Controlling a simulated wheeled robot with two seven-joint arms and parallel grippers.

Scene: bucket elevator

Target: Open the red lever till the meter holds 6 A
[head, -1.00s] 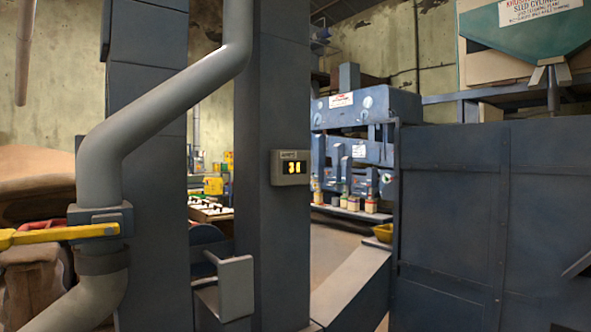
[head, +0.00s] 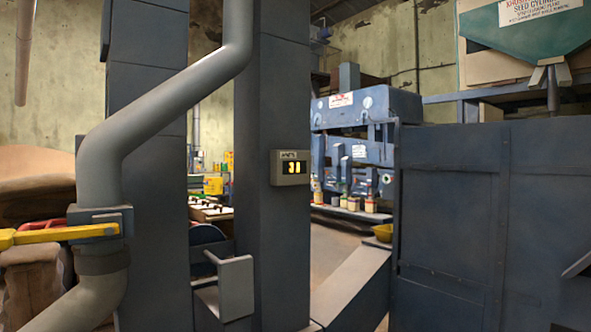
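The meter (head: 289,168) is a small grey box on the dark upright column in the middle of the view. A yellow lever bar (head: 45,235) lies nearly level at the left edge, joined to a grey block (head: 103,220) on the bent pipe. A red curved piece (head: 36,228) shows just behind the yellow bar; I cannot tell whether it is the red lever. Neither of my grippers is recognisable in the view.
A thick bent grey pipe (head: 165,108) runs beside two dark columns. A grey angled bracket (head: 232,288) juts out low in front. A large dark metal casing (head: 495,205) fills the right. Brown sacks (head: 35,180) are stacked at left. Floor shows between column and casing.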

